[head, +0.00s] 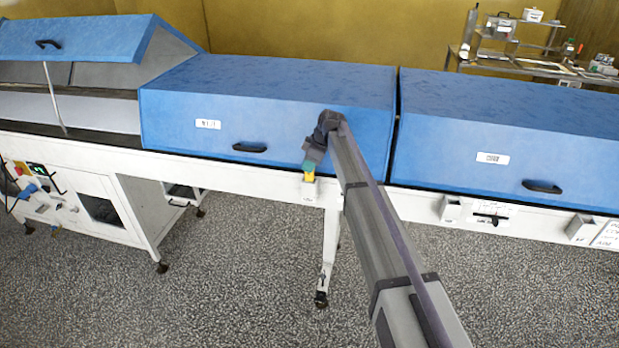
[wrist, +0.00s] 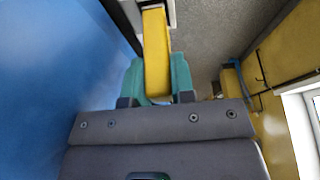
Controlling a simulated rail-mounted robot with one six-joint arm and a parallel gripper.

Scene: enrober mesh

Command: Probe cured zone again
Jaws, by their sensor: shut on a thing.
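My gripper (head: 309,164) has teal fingers and is shut on a yellow probe handle (head: 310,176) in front of the middle blue hood. In the wrist view the same yellow handle (wrist: 155,50) stands between the teal fingers (wrist: 156,85). The handle's lower end is at a small white holder (head: 307,190) on the conveyor's front rail; I cannot tell whether it is seated there or just above. The probe's tip is hidden. The middle hood (head: 265,95) and the right hood (head: 510,125) are closed. Their white labels are too small to read surely.
The left hood (head: 85,38) is propped open on a rod. More small holders, one of them a white box (head: 451,208), sit on the rail under the right hood. A steel bench (head: 530,65) stands at the back right. The speckled floor (head: 240,290) in front is clear.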

